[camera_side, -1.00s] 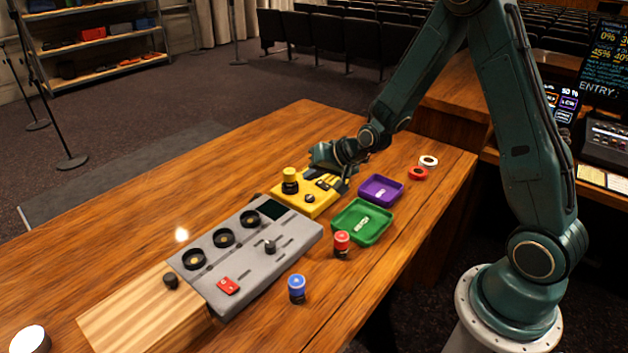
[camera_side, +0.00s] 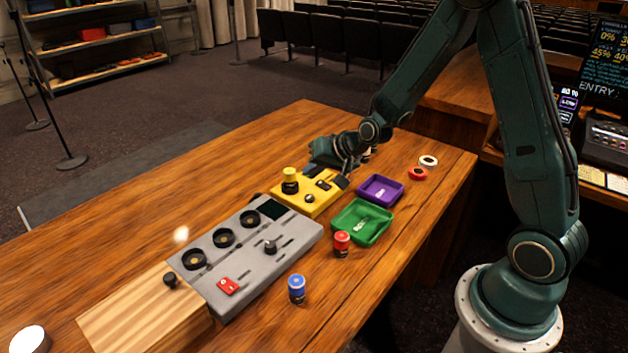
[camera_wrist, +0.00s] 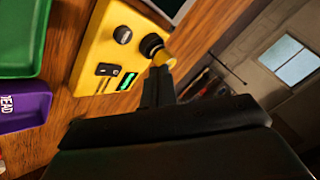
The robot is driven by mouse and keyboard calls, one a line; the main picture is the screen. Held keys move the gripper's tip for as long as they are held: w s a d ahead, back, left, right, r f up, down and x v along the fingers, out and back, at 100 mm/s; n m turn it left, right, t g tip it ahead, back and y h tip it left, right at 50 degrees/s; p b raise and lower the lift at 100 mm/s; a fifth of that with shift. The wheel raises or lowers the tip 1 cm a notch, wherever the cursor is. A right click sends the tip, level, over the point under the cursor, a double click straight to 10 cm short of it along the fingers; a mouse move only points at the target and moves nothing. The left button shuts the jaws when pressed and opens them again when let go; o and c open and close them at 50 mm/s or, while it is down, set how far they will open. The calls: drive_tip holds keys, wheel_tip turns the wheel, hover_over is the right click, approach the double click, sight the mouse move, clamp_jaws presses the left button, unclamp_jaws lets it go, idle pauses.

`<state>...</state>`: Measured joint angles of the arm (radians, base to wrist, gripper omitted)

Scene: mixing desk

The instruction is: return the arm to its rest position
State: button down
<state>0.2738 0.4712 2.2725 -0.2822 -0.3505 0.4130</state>
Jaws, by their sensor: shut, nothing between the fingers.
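My gripper (camera_side: 341,179) is over the right end of the yellow box (camera_side: 312,197), at the far part of the wooden desk. In the wrist view its dark fingers (camera_wrist: 160,78) are together with nothing between them, and they overlap the edge of the yellow box (camera_wrist: 97,40) in the picture. I cannot tell whether they touch it. The yellow box carries a knob, a small panel and a yellow-topped black piece (camera_side: 290,181) on its left corner. My arm reaches in from the right.
A purple tray (camera_side: 381,203) and a green tray (camera_side: 347,236) lie right of the yellow box. A grey mixer (camera_side: 237,270) stands nearer. A red cylinder (camera_side: 342,243), a blue cylinder (camera_side: 297,289), a red ring (camera_side: 418,174) and a white ring (camera_side: 428,160) are on the desk.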

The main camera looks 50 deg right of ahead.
drive_tip(key=s+a+r+n+g, duration=0.1)
drive_tip(key=s+a+r+n, duration=0.2)
drive_tip(key=s+r, duration=0.65)
drive_tip(key=s+a+r+n+g, duration=0.2)
drive_tip(key=s+a+r+n, duration=0.1)
drive_tip(key=s+r, duration=0.6)
drive_tip(key=s+n+h, duration=0.1)
drive_tip(key=s, duration=1)
drive_tip(key=shift+n+g, duration=0.3)
drive_tip(key=shift+n, duration=0.1)
